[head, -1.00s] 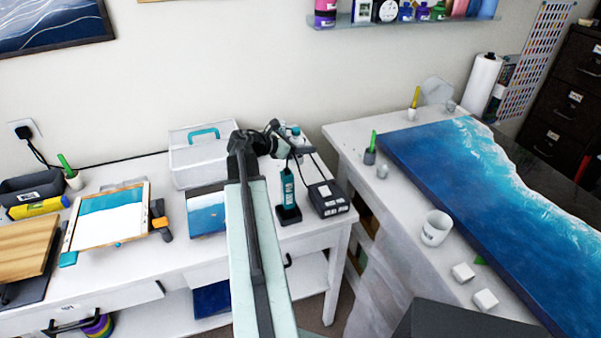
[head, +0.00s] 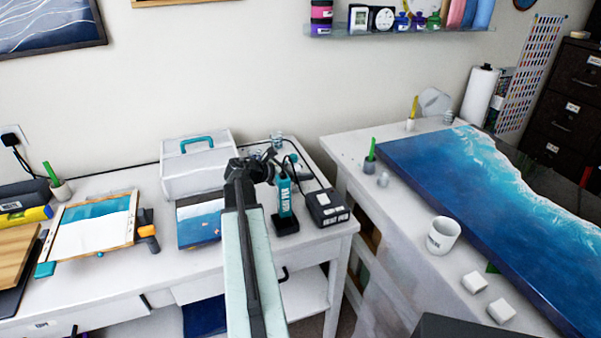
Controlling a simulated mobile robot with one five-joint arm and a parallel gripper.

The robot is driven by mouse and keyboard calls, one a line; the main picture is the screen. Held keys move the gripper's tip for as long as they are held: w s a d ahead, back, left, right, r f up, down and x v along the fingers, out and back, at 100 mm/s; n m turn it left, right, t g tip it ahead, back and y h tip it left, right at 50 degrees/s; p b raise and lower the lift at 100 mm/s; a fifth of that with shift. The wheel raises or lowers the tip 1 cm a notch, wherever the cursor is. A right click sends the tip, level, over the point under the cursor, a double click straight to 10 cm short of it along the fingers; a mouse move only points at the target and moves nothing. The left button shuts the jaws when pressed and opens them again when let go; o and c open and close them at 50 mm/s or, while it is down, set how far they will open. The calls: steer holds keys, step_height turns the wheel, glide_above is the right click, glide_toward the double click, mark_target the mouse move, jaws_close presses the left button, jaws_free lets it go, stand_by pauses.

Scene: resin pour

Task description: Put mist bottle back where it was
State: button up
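My gripper (head: 268,168) is at the end of my arm, over the back right part of the left white table (head: 130,260). It is small and dark against dark cables, so its fingers cannot be made out. Small pale, clear-looking containers stand around it; one (head: 277,141) shows just behind the gripper near the wall. I cannot tell for sure which of them is the mist bottle, or whether the gripper touches one. A teal heat pen (head: 284,196) stands upright in a black holder just below and right of the gripper.
A white box with a teal handle (head: 197,165) stands left of the gripper. A black heat-pen unit (head: 327,207) is to the right. A small blue-and-white panel (head: 200,222) lies in front of the box. The right table holds a blue resin slab (head: 470,200) and a white cup (head: 443,235).

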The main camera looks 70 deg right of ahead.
steer(key=shift+o, duration=0.8)
steer(key=shift+r+p, duration=0.35)
steer(key=p+v, duration=0.4)
steer(key=v, duration=0.8)
steer(key=shift+f, duration=0.2)
steer(key=shift+w, duration=0.1)
